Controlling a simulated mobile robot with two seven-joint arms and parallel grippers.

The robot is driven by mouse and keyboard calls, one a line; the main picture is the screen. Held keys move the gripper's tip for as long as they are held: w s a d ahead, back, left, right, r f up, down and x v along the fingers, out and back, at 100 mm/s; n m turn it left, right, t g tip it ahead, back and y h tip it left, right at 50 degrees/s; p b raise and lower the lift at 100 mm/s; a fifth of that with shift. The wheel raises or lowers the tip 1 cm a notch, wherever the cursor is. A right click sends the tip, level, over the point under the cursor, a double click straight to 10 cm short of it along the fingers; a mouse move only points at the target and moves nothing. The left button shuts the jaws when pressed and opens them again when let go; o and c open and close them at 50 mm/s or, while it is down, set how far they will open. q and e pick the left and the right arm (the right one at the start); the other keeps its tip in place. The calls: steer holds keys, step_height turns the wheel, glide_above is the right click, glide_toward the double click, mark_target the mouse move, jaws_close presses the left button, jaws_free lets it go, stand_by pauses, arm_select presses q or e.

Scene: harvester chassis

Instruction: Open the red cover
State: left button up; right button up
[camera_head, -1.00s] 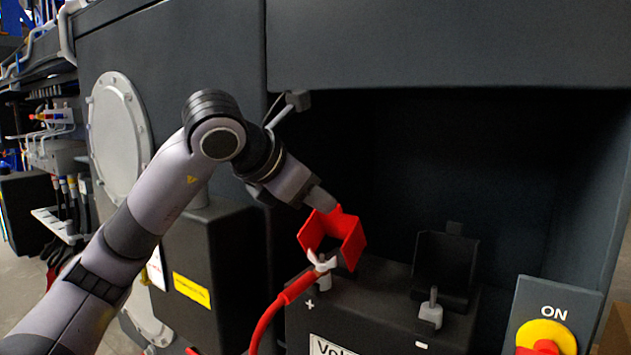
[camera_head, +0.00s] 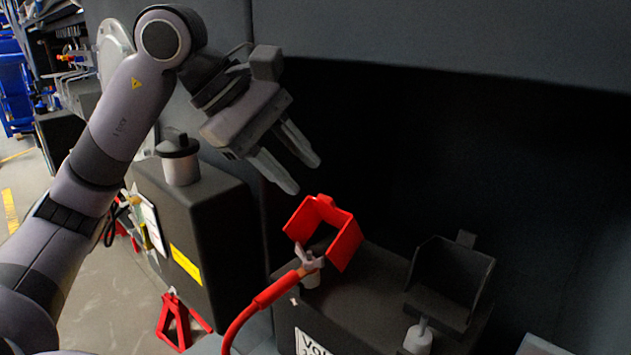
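The red cover (camera_head: 343,245) stands tilted up at the positive terminal of the black battery (camera_head: 372,300). The terminal's grey clamp (camera_head: 309,260) and the red cable (camera_head: 262,299) are exposed in front of it. My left gripper (camera_head: 297,175) is above and to the left of the cover. Its two fingers are apart with nothing between them, and they do not appear to touch the cover. My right gripper is not in view.
A black cover (camera_head: 452,281) stands raised over the other terminal (camera_head: 418,338). A black tank (camera_head: 196,235) with a yellow label is left of the battery. A red jack stand (camera_head: 178,318) is on the floor. The dark recess behind the battery is clear.

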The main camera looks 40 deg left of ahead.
mark_target(324, 197)
arm_select(q)
steer(key=shift+x, duration=2.6)
jaws_close()
